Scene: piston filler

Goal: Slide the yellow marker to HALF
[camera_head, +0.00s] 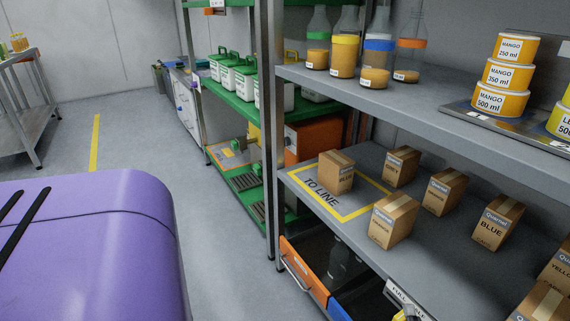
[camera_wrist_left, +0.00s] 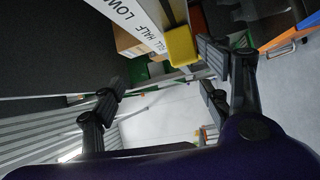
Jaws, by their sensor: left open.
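The yellow marker (camera_wrist_left: 183,47) shows in the left wrist view as a block beside the end of a white label strip (camera_wrist_left: 140,22). In the head view, the strip's FULL end (camera_head: 398,291) shows at the bottom, with a small yellow piece at the frame edge. My left gripper (camera_wrist_left: 157,92) is open, its fingers wide apart with nothing between them. The marker is above the gap, close to the right finger; I cannot tell whether they touch. My right gripper is not in view.
A grey shelf (camera_head: 348,228) with several brown boxes (camera_head: 393,220) stands above an orange drawer (camera_head: 304,268) and a blue bin edge (camera_head: 340,311). Bottles (camera_head: 375,62) and mango cans (camera_head: 507,76) stand on the upper shelf (camera_head: 330,83).

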